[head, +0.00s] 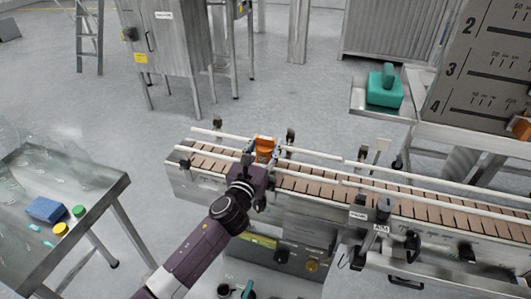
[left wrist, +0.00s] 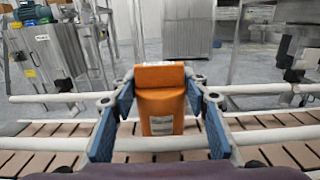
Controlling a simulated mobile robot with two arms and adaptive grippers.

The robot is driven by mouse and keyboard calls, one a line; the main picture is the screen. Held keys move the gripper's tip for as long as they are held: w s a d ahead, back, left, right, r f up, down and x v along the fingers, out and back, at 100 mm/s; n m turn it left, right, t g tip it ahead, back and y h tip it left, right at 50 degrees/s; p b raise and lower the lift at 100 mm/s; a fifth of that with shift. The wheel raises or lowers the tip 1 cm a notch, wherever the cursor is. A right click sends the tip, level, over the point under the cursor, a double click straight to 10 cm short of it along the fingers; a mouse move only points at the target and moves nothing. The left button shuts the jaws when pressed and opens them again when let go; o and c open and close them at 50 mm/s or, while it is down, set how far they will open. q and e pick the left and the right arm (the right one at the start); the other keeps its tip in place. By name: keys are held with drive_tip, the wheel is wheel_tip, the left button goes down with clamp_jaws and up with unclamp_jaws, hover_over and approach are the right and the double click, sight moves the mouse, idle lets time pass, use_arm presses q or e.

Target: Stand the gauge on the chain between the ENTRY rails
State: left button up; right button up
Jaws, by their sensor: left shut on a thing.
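The gauge is an orange block (left wrist: 160,99) with a small white label, upright between the blue fingers of my left gripper (left wrist: 160,108) in the left wrist view. In the head view the gauge (head: 265,146) shows just beyond my left gripper (head: 259,164), over the conveyor. The left gripper is shut on it. The brown slat chain (head: 320,188) runs between white rails (head: 325,152). The gauge appears over the chain between the rails; its lower end is hidden, so I cannot tell if it touches the chain. My right gripper is not in view.
A steel table (head: 100,183) at left holds a blue block (head: 46,209) and small caps. A teal object (head: 385,88) sits on a shelf at upper right. Posts and clamps line the conveyor rails. The chain to the right is clear.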

use_arm(q)
drive_tip(key=shift+f, duration=0.9)
drive_tip(key=shift+f, duration=0.15)
drive_tip(key=o, duration=1.2)
drive_tip(key=shift+o, duration=0.2)
drive_tip(key=shift+r, duration=0.2)
drive_tip(key=shift+s+a+f, duration=0.1)
drive_tip(key=shift+s+f, duration=0.05)
drive_tip(key=shift+s, duration=0.2)
drive_tip(key=v, duration=1.1)
drive_tip(key=shift+s, duration=0.15)
